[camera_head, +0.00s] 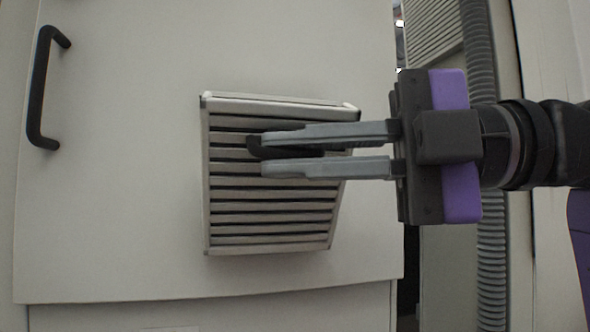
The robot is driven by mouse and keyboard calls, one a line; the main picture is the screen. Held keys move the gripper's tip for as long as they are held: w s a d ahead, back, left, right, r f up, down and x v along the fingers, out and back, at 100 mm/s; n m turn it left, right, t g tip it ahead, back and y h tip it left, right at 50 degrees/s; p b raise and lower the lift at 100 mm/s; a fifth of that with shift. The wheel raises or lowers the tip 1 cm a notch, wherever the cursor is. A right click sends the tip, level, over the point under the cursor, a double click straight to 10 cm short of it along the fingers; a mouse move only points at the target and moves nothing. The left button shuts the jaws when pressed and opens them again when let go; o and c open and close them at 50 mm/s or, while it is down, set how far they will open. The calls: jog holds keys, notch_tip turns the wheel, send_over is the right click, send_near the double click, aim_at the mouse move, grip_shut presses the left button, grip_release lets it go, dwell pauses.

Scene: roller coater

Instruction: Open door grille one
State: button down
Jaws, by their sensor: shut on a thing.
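The door grille (270,220) is a slatted light-grey panel on the white door (120,200), in the middle of the head view. Its right side appears to stand out from the door, with the left edge close to it. A small black handle (255,148) sits on its upper slats. My gripper (270,155) reaches in from the right, with its two grey fingers shut on this handle, one above and one below. The fingers hide much of the handle and part of the slats.
A long black bar handle (37,90) is at the door's upper left. A corrugated grey hose (490,270) runs vertically behind my wrist at the right. Another slatted panel (432,30) is at the upper right. The door face left of the grille is clear.

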jog(key=shift+s+f+n+b, duration=0.25)
jog(key=shift+f+n+b, duration=0.05)
jog(key=shift+f+b, duration=0.1)
jog(key=shift+d+r, duration=0.1)
dwell(0.3)
jog(key=c, duration=1.5)
grip_release()
jog(key=shift+s, duration=0.1)
